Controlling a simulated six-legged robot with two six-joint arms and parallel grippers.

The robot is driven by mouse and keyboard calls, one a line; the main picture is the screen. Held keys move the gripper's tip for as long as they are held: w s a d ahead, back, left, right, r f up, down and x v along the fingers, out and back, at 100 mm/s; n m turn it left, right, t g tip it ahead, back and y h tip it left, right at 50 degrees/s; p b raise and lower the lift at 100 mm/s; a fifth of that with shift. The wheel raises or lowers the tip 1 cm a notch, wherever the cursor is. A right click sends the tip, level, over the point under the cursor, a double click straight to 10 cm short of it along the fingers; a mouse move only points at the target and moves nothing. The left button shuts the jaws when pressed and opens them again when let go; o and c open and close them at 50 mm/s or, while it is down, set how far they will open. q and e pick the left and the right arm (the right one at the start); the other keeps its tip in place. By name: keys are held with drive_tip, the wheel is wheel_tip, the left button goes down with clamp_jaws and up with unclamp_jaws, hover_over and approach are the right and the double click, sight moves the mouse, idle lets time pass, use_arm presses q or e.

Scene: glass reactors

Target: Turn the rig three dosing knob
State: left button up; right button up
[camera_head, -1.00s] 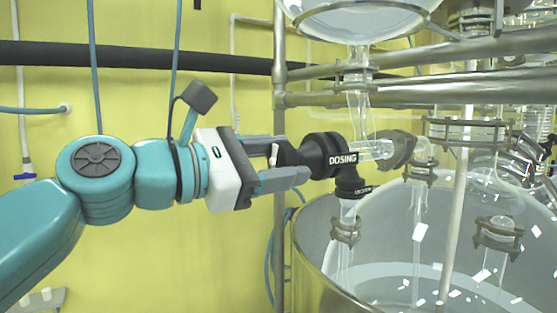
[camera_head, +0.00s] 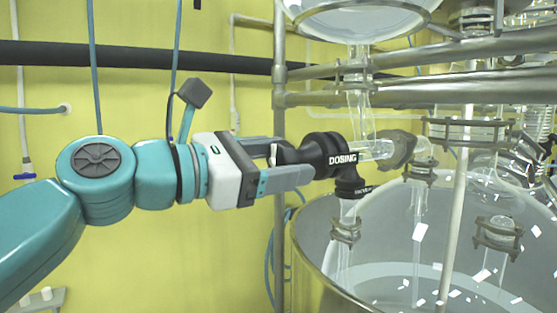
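The black dosing knob (camera_head: 318,150) is in the middle of the head view, on a valve body with a white "DOSING" label (camera_head: 343,159). A clear glass tube runs on from it to the right. My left gripper (camera_head: 292,163) comes in from the left at the knob's left end. Its two grey fingers lie one above and one below the knob's narrower left end, with the lower finger nearer the camera. Whether the fingers touch the knob is hard to tell. My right gripper is not in view.
A large glass vessel with a metal rim (camera_head: 305,262) stands below and right of the valve. A round glass vessel (camera_head: 360,18) hangs above. Metal pipes (camera_head: 430,90) cross at upper right, and a vertical post (camera_head: 279,210) stands behind my gripper. The yellow wall lies behind.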

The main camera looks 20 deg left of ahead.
use_arm(q)
drive_tip(key=shift+o, duration=0.5)
drive_tip(key=shift+w, duration=0.1)
drive_tip(key=shift+s, duration=0.2)
drive_tip(key=shift+s+a+f, duration=0.1)
drive_tip(key=shift+s+a, duration=0.1)
drive_tip(key=shift+a, duration=0.1)
drive_tip(key=b+v, duration=0.4)
drive_tip(key=v, duration=1.1)
drive_tip(key=shift+s, duration=0.15)
drive_tip(key=shift+a, duration=0.1)
idle(5.2)
